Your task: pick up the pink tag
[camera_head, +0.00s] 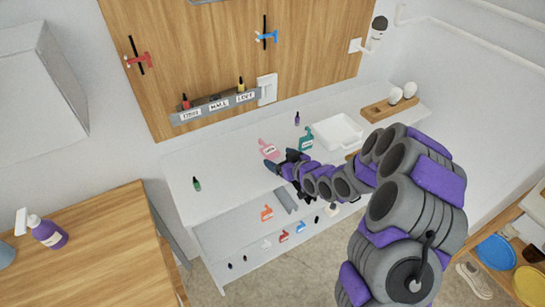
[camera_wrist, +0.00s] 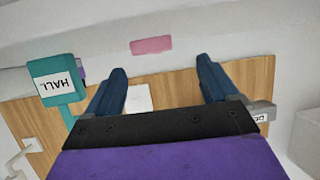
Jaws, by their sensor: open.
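The pink tag (camera_head: 268,149) lies on the white bench (camera_head: 228,165), just beyond my fingertips in the head view. Its label is too small to read. In the wrist view a pink rectangle (camera_wrist: 152,45), seemingly the same tag, shows beyond the gap between the fingers. My gripper (camera_head: 273,164) is open and empty, its dark blue fingers spread apart; it also shows in the wrist view (camera_wrist: 160,70). I cannot tell whether a finger touches the tag.
A white tray (camera_head: 338,132) and small purple bottle (camera_head: 297,118) are behind. A green bottle (camera_head: 197,184) stands left. An orange tag (camera_head: 267,212) lies in front.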

